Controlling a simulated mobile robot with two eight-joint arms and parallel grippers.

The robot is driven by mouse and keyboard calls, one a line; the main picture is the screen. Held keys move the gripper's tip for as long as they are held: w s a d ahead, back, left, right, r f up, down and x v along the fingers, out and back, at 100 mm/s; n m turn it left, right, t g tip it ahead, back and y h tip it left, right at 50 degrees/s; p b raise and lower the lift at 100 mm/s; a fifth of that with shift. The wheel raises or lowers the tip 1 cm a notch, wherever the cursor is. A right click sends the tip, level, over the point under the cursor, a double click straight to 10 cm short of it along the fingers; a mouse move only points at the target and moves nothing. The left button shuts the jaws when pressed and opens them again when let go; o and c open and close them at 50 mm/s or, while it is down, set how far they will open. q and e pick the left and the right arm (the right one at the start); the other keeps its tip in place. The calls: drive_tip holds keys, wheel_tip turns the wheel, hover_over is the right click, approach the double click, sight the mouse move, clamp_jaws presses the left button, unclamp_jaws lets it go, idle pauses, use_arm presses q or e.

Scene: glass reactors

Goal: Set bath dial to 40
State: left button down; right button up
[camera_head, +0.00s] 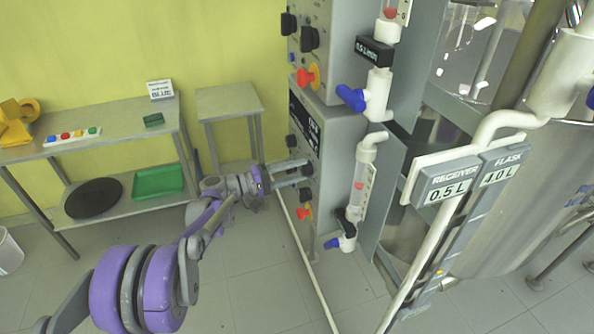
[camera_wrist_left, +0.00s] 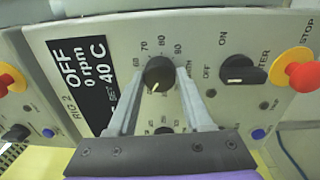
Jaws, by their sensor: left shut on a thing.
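The bath dial (camera_wrist_left: 158,73) is a round black knob with a pale pointer mark, on the grey panel. Scale numbers 60 to 90 show around it; its lower scale is partly hidden. My left gripper (camera_wrist_left: 158,88) has its two fingers on either side of this dial and is shut on it. In the head view, my left gripper (camera_head: 292,172) reaches the side of the lower control box (camera_head: 325,150). The black display (camera_wrist_left: 85,75) in the left wrist view reads OFF, 0 rpm and SET 40 C. My right gripper is not in view.
A black ON/OFF knob (camera_wrist_left: 240,70) and a red stop button on yellow (camera_wrist_left: 302,76) sit right of the dial. Glass tubing with a blue valve handle (camera_head: 340,243) stands right of the box. A shelf table (camera_head: 110,115) stands at left. Floor between is clear.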

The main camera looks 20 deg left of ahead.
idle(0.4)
use_arm(q)
drive_tip(key=shift+c, duration=1.6)
unclamp_jaws()
drive_tip(key=shift+a, duration=0.15)
drive_tip(key=v, duration=1)
drive_tip(key=shift+s+a+b, duration=0.25)
drive_tip(key=shift+b, duration=0.15)
